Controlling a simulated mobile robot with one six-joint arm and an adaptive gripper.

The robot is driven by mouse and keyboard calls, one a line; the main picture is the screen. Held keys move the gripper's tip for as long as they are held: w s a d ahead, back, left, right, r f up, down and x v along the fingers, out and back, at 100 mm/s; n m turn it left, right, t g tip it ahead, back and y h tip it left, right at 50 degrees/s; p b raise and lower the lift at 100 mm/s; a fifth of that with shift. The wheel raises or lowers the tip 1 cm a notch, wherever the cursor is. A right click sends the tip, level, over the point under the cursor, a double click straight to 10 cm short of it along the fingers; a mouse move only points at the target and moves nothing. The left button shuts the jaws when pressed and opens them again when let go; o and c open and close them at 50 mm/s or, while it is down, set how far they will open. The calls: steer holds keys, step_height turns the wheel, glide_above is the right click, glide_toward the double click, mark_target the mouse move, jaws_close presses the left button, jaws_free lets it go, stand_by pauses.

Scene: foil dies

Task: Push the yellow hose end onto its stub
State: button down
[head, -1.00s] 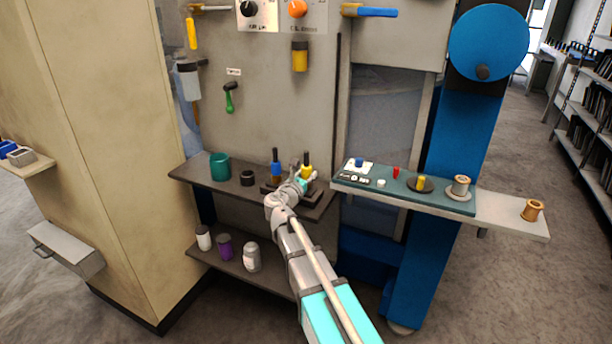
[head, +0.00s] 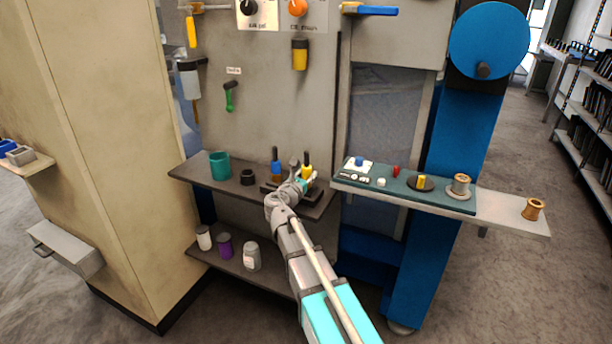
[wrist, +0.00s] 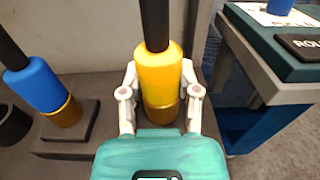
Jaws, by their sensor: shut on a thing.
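The yellow hose end (wrist: 160,72) is a yellow sleeve with a black hose rising from its top. It stands close to upright in the wrist view, and it also shows on the shelf in the head view (head: 307,171). My gripper (wrist: 160,88) has one finger on each side of the sleeve and is shut on it; it shows small in the head view (head: 300,182). A brass-coloured part (wrist: 161,113) shows directly below the yellow sleeve. My teal gripper body hides the base beneath, and I cannot tell how deep the stub sits inside.
The blue hose end (wrist: 38,86) stands to the left on a brass stub (wrist: 67,113) and dark block (wrist: 82,130). A teal cup (head: 219,166) and black ring (head: 247,177) are further left on the shelf. A teal-topped bench (head: 400,186) stands close on the right.

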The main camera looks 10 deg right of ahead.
steer(key=shift+f+b, duration=0.35)
steer(key=shift+f, duration=0.05)
steer(key=shift+c, duration=1.2)
jaws_free()
steer(key=shift+s, duration=0.15)
steer(key=v, duration=1.1)
steer(key=shift+s+a, duration=0.25)
steer(key=shift+s, duration=0.1)
